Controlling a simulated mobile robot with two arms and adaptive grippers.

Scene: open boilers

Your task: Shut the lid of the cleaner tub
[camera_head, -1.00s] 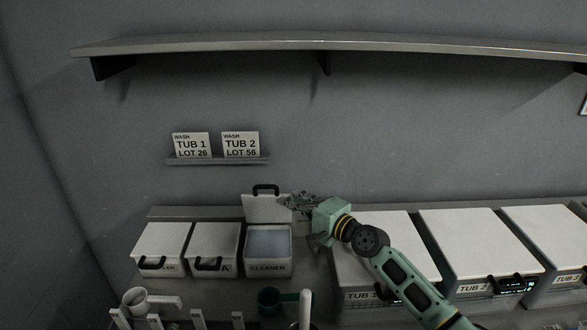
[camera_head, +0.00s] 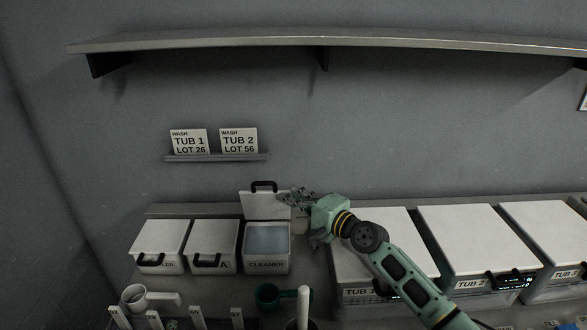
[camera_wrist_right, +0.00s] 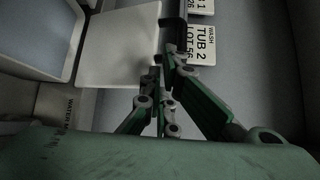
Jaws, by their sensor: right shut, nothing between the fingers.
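The cleaner tub (camera_head: 267,265) is a white box labelled CLEANER on the bench, with pale blue-grey contents showing inside. Its white lid (camera_head: 262,206) stands open, raised upright at the back, with a dark handle (camera_head: 264,186) on its top edge. My right gripper (camera_head: 290,197) is shut and empty at the lid's right edge; I cannot tell whether it touches. In the right wrist view the gripper's green fingers (camera_wrist_right: 157,80) reach up beside the lid (camera_wrist_right: 118,47) and its dark handle, and the open tub (camera_wrist_right: 40,35) lies to the left. My left gripper is not in view.
Two closed white tubs (camera_head: 211,240) stand left of the cleaner tub. Large lidded boilers (camera_head: 470,240) stand to the right behind my right arm. A white scoop (camera_head: 137,297) and a dark green scoop (camera_head: 268,296) are in front. A shelf (camera_head: 320,42) runs above.

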